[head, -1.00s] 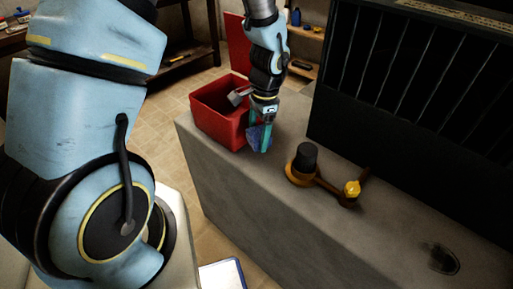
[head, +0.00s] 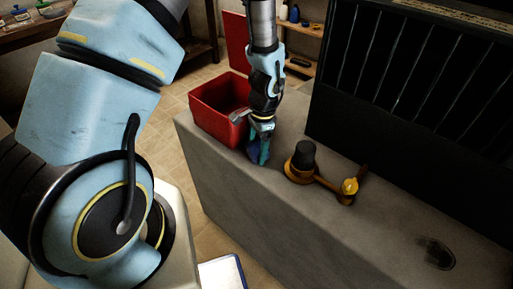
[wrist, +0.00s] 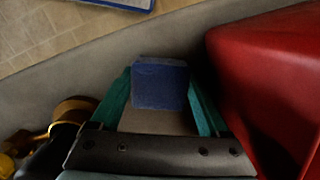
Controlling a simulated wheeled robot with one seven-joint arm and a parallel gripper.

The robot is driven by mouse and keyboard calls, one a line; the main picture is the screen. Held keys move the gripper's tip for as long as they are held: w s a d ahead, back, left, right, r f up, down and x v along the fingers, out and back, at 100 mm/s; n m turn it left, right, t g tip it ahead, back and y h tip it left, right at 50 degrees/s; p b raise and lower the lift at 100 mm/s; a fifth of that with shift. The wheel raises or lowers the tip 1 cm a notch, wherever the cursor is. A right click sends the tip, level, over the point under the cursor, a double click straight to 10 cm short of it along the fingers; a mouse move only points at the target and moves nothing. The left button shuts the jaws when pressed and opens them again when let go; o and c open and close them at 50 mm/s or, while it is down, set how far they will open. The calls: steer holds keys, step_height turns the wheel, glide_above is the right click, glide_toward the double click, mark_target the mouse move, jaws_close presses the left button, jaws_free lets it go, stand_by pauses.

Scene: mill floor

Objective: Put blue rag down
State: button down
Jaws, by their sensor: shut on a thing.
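The blue rag (wrist: 160,84) is between the two teal fingers of my gripper (wrist: 160,100) in the wrist view. In the head view my gripper (head: 260,152) points down just in front of the red box, with the rag (head: 253,156) low between its fingers, at or just above the grey concrete ledge (head: 300,220). I cannot tell whether the rag touches the ledge. The gripper is shut on the rag.
The open red box (head: 212,118) stands close beside my gripper and fills the right of the wrist view (wrist: 265,70). A brass fitting with a black knob (head: 305,155) lies to the right. A dark barred housing (head: 400,100) stands behind. The ledge's front is clear.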

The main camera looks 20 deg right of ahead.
steer(key=shift+c, duration=0.9)
jaws_free()
steer(key=shift+f, duration=0.25)
steer(key=shift+o, duration=0.8)
steer(key=shift+s+a+f, duration=0.1)
steer(key=shift+s, duration=0.05)
